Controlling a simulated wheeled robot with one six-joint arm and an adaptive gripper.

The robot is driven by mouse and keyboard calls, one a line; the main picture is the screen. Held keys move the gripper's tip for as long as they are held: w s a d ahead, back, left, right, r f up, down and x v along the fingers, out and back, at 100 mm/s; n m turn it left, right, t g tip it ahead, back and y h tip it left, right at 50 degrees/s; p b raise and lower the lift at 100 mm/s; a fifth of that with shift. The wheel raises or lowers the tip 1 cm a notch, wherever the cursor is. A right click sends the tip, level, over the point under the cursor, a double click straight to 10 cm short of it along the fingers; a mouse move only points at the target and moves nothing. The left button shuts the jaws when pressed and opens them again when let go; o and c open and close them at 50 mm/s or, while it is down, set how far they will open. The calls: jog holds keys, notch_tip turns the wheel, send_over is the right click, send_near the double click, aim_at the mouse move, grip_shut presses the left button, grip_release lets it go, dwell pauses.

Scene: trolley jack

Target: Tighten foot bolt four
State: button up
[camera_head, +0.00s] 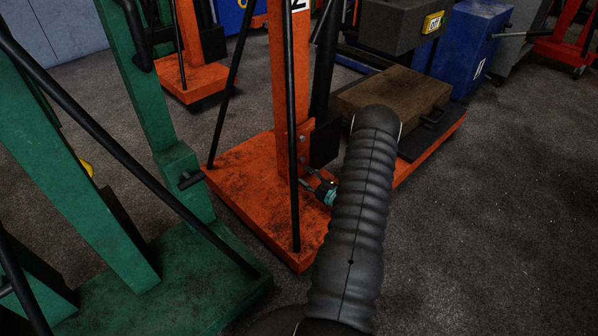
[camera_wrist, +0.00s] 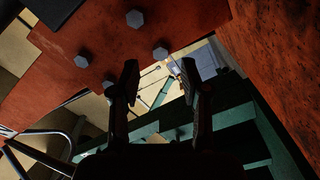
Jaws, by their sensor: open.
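An orange foot plate with several grey hex bolts fills the upper left of the wrist view. One bolt (camera_wrist: 134,19) is at the top, one (camera_wrist: 82,61) at the left, one (camera_wrist: 160,54) at the right and one (camera_wrist: 109,88) lower down. No number shows, so I cannot tell which is bolt four. My gripper (camera_wrist: 159,66) is open, its dark fingers apart, with the right bolt appearing between their tips. I cannot tell whether they touch it. In the head view my gripper is small and partly hidden by my arm, beside the orange jack's post (camera_head: 284,80).
The orange base (camera_head: 255,205) lies under my gripper, with thin black rods rising from it. A green jack (camera_head: 180,270) stands close on the left. A brown block (camera_head: 392,98) is behind my arm. The dark floor (camera_head: 500,230) at the right is clear.

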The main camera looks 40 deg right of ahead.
jog(key=s, duration=0.7)
jog(key=shift+d, duration=0.25)
